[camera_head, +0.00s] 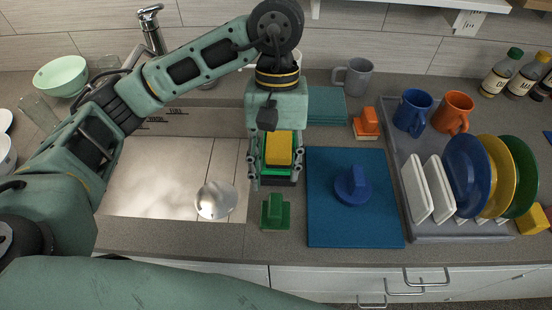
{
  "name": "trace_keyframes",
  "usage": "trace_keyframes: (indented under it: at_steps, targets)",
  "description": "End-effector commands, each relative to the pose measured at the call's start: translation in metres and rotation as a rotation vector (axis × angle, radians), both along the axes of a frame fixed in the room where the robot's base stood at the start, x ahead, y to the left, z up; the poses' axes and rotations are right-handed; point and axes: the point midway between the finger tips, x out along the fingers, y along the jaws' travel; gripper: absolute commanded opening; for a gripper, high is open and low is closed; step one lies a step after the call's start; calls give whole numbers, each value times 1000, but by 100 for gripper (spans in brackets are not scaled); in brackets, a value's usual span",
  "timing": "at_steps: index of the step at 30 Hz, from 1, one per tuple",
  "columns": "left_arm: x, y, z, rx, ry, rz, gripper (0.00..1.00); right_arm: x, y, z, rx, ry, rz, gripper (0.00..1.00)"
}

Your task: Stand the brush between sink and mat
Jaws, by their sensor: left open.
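A round blue brush-like piece (352,186) rests on the mat. An orange brush (367,122) stands behind the mat. My right gripper is not in view.
A grey rack (430,230) holds white, blue, yellow and green plates, with blue (411,112) and orange (452,112) mugs behind. A grey mug (354,76) and bottles (500,73) stand at the back. A metal round piece (215,200) lies in the sink.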

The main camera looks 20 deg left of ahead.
Motion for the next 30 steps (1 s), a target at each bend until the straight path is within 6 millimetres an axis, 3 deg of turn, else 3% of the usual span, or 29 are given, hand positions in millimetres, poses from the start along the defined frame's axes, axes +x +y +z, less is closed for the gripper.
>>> trace_keyframes:
  at_steps: [8,25,30]
  targets:
    - [7,2,23,1,-1,1,42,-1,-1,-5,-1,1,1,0]
    - [7,2,26,0,1,1,42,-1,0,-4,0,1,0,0]
    - [8,2,50,-1,0,0,42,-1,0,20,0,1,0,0]
